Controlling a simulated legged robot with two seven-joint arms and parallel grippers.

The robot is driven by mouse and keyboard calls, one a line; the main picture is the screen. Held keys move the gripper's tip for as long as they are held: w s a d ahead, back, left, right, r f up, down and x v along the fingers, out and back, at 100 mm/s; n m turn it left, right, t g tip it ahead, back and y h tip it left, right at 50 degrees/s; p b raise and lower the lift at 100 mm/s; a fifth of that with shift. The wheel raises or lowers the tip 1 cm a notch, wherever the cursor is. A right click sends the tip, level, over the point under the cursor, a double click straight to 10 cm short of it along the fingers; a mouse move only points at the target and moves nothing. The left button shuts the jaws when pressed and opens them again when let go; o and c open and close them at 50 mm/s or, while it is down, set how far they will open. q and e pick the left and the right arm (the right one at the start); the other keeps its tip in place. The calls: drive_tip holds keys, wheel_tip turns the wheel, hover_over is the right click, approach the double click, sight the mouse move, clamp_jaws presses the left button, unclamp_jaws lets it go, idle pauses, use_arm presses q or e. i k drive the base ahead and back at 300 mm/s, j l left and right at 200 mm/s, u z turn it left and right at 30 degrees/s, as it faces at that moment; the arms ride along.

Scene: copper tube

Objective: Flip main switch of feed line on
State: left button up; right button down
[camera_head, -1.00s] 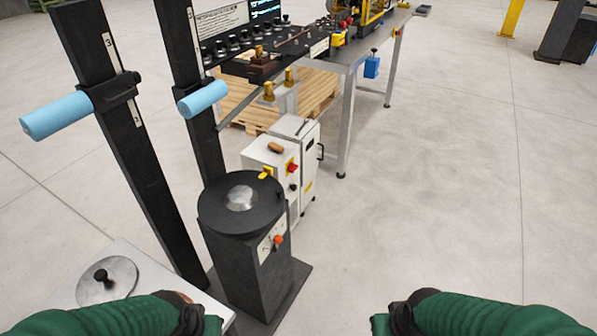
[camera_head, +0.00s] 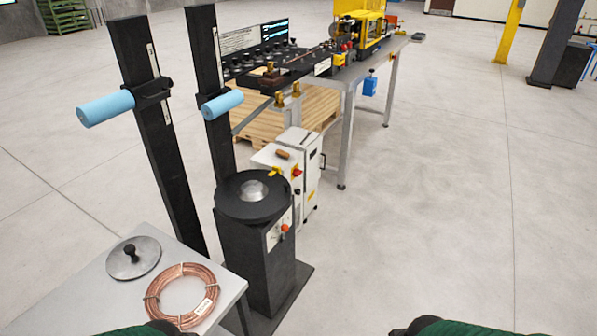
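A white cabinet (camera_head: 286,166) stands on the floor past the black pedestal. On its front are a red knob on a yellow plate (camera_head: 297,173) and a smaller dark knob below it. The black pedestal (camera_head: 258,255) has a round top with a metal centre and a light panel with an orange-red knob (camera_head: 284,228) on its side. I cannot tell for sure which is the feed line's main switch, nor its position. Only bits of my green arms show at the bottom edge. Both grippers are out of view, and no arm is near the knobs.
Two dark posts with blue handles (camera_head: 107,107) rise at left. A grey table (camera_head: 231,287) at lower left holds a copper tube coil (camera_head: 182,294) and a round metal lid (camera_head: 134,258). A workbench (camera_head: 345,84) with yellow machinery stands behind.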

sight(297, 173)
drive_tip(key=u, duration=1.35)
drive_tip(key=i+l, duration=0.2)
drive_tip(key=l, duration=0.45)
drive_tip(key=i+l, duration=0.25)
drive_tip(key=l, duration=0.4)
drive_tip(key=i+l, duration=0.2)
drive_tip(key=l, duration=0.4)
drive_tip(key=i+l, duration=0.2)
drive_tip(key=l, duration=0.45)
drive_tip(key=i+l, duration=0.25)
drive_tip(key=l, duration=0.4)
drive_tip(key=i+l, duration=0.2)
drive_tip(key=l, duration=0.45)
drive_tip(key=i+l, duration=0.2)
drive_tip(key=l, duration=0.4)
drive_tip(key=i+l, duration=0.25)
drive_tip(key=l, duration=0.4)
